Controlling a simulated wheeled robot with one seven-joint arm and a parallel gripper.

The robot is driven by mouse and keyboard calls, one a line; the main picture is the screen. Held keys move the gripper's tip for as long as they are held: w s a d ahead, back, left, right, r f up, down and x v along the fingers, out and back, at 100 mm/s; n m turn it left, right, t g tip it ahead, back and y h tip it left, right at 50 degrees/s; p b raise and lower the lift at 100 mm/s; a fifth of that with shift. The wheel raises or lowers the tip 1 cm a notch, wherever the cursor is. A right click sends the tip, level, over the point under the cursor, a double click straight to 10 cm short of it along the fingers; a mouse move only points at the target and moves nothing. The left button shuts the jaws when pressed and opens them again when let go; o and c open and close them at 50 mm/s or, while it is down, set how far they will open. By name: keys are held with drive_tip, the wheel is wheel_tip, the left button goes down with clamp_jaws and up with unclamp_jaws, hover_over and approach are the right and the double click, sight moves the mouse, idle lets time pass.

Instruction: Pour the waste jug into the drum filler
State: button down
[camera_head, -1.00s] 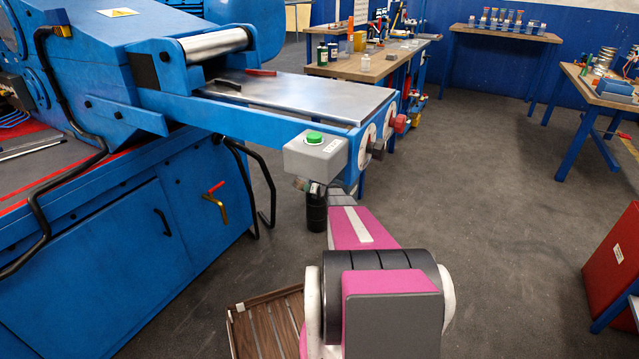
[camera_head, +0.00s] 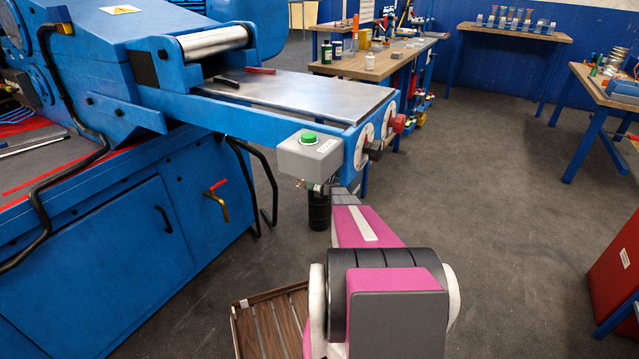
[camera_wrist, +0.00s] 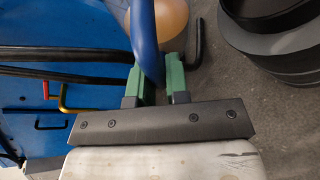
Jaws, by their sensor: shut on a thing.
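The waste jug (camera_wrist: 165,22) shows at the top of the wrist view as a rounded, pale orange body with a blue handle. My gripper (camera_wrist: 157,82), with green fingers, is shut on that handle. The jug's mouth and the level of its contents are out of view. A black round vessel with a wide rim (camera_wrist: 285,42), likely the drum filler, stands at the right of the wrist view, apart from the jug. A black cylinder (camera_head: 319,212) shows in the head view below the grey control box. In that view the jug and most of my gripper are hidden.
The grey box with a green button (camera_head: 310,155) overhangs near my wrist, on the end of the blue machine (camera_head: 120,235). Black bent rails (camera_head: 268,180) stand left of the cylinder. A slatted wooden pallet (camera_head: 268,318) lies below. The floor to the right is open.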

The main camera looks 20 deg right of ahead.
drive_tip(key=shift+a+m+y, duration=0.1)
drive_tip(key=shift+m+y, duration=0.3)
drive_tip(key=shift+m, duration=0.3)
idle(1.0)
